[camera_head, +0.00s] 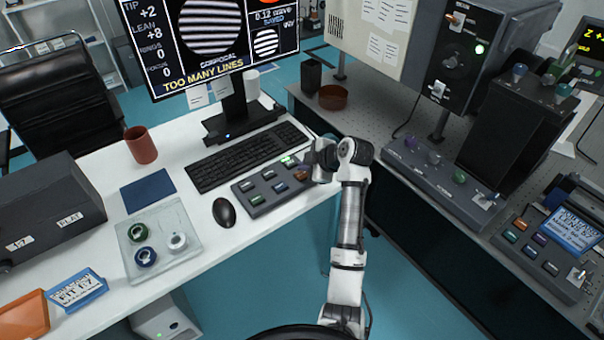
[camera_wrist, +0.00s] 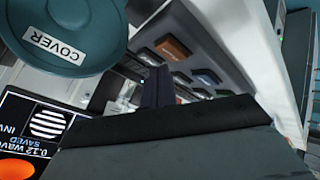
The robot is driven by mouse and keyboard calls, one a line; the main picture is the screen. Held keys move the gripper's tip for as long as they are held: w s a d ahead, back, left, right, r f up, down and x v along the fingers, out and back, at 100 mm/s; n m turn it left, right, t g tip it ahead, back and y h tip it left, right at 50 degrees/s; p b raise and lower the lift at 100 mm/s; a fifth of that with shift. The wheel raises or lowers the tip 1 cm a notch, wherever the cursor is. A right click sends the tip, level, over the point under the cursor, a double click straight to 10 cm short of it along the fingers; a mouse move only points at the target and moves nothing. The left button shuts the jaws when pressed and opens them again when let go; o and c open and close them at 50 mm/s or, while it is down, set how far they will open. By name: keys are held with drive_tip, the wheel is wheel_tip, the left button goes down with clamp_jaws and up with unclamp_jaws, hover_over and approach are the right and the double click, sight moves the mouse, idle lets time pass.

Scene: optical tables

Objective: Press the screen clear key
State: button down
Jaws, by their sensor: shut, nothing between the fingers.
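A dark key panel (camera_head: 262,199) lies on the white desk in front of the keyboard. It bears several small coloured keys, among them a brown-orange key (camera_head: 302,175) at its right end and a lit green one (camera_head: 289,160) at the back. The key labels are too small to read, so I cannot tell which key clears the screen. My gripper (camera_head: 318,172) is over the panel's right end. In the wrist view my dark fingers (camera_wrist: 158,88) are shut and empty, pointing toward the panel (camera_wrist: 215,62). Contact with a key cannot be told.
A teal round cover (camera_wrist: 65,35) is close to the wrist camera. The monitor (camera_head: 210,45) reads "TOO MANY LINES". An optical table (camera_head: 400,125) stands right, across a narrow gap.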

sight(305, 176)
drive_tip(key=shift+f, duration=0.15)
drive_tip(key=shift+f+b, duration=0.35)
drive_tip(key=shift+b, duration=0.15)
drive_tip(key=shift+f+b, duration=0.35)
drive_tip(key=shift+f, duration=0.05)
idle(0.4)
drive_tip(key=shift+r, duration=0.1)
drive_tip(key=shift+r+p, duration=0.45)
drive_tip(key=shift+r, duration=0.35)
drive_tip(key=shift+r+p, duration=1.45)
drive_tip(key=shift+r, duration=1.05)
